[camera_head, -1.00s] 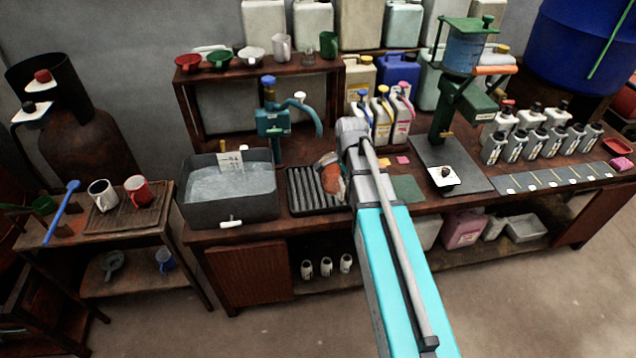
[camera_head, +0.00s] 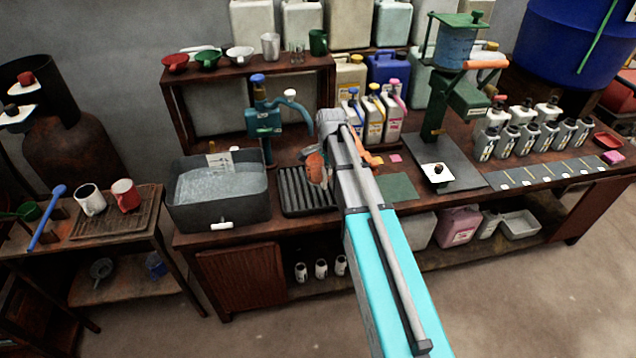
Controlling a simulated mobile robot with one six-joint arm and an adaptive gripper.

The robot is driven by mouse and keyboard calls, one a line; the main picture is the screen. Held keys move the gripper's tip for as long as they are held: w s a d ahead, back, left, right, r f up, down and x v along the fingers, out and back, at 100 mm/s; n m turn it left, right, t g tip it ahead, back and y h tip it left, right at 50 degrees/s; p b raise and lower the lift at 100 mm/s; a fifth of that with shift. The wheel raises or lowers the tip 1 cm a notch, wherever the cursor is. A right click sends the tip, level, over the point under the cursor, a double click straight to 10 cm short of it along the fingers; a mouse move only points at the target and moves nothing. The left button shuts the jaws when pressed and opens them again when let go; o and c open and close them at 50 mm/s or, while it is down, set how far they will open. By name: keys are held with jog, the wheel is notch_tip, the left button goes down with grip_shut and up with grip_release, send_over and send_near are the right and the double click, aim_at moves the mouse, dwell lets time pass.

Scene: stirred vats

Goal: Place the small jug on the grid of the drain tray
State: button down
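The drain tray (camera_head: 291,205), dark with a ribbed grid, lies on the bench just right of the water-filled basin. No jug shows on the visible part of its grid; its right part is hidden by my arm. My gripper (camera_head: 318,174), with orange parts, is over the tray's right side, largely hidden by my wrist. I cannot tell whether it is open or shut, or whether the pale patch at it is something held. A pale jug-like vessel (camera_head: 270,46) and a green one (camera_head: 318,42) stand on the raised shelf; I cannot tell whether either is the small jug.
The grey basin (camera_head: 178,212) and the teal tap (camera_head: 263,122) stand left of and behind the tray. Several bottles with pump tops (camera_head: 373,118) stand behind my arm. A green press (camera_head: 437,120) stands to the right. A green mat (camera_head: 397,187) lies clear beside my arm.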

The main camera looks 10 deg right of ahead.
jog(key=w+f+b, duration=0.2)
jog(key=w+f, duration=0.1)
jog(key=w+a+f+b, duration=0.1)
jog(key=w+f+b, duration=0.2)
jog(key=shift+a, duration=0.15)
jog(key=shift+r, duration=0.1)
dwell(0.3)
jog(key=shift+w+f+b, duration=0.4)
jog(key=shift+f+b, duration=0.2)
jog(key=shift+b, duration=0.15)
notch_tip(320, 180, down, 3)
jog(key=b, duration=0.3)
jog(key=c, duration=0.8)
grip_release()
